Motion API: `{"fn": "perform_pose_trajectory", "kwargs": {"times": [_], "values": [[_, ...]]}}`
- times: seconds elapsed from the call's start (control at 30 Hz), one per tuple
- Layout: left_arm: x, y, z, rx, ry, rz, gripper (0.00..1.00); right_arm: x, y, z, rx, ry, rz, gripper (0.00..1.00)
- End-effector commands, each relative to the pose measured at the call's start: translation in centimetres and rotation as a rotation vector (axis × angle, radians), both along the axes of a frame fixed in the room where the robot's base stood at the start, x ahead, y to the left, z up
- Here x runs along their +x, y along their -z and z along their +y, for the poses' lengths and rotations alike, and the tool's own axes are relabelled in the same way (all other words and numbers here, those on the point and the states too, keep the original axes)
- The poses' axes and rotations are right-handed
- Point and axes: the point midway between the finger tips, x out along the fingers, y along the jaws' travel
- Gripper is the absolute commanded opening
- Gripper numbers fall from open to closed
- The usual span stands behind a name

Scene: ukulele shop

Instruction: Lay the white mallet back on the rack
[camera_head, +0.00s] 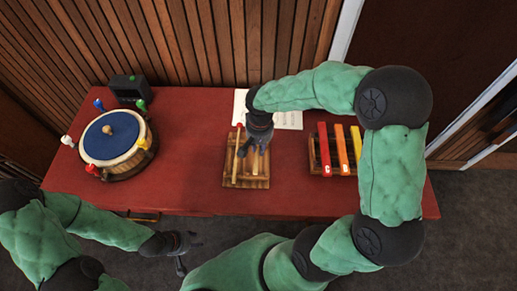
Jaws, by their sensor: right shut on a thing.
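The wooden mallet rack (231,182) lies on the red table, right of the drum. A mallet with a pale stick (236,157) and a small reddish end lies along its left side. My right gripper (256,150) is over the rack's middle, pointing down, and is shut on a mallet. Pale stick parts show just below its fingers; the head of the held mallet is hidden, so its white colour cannot be confirmed. My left gripper (186,255) is off the table's front edge, empty, with its fingers apart.
A drum with a blue top (112,136) and coloured knobs stands at left, with a dark box (128,88) behind. Paper sheets (288,120) lie behind the rack. A xylophone-like set of coloured bars (342,150) is to the right. The table front (200,195) is clear.

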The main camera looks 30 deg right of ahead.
Motion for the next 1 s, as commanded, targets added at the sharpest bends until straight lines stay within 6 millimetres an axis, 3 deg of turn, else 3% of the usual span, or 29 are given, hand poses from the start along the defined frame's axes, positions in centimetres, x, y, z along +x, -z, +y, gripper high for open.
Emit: {"fn": "perform_pose_trajectory", "kwargs": {"times": [0.37,1.0], "values": [[-0.1,1.2,0.0,0.000,0.002,0.002,0.40,0.0,1.5,0.0,0.000,0.001,-0.001,0.00],[-0.1,5.7,0.0,0.000,0.000,0.001,0.40,0.0,7.4,0.0,0.000,0.001,-0.001,0.00]]}}
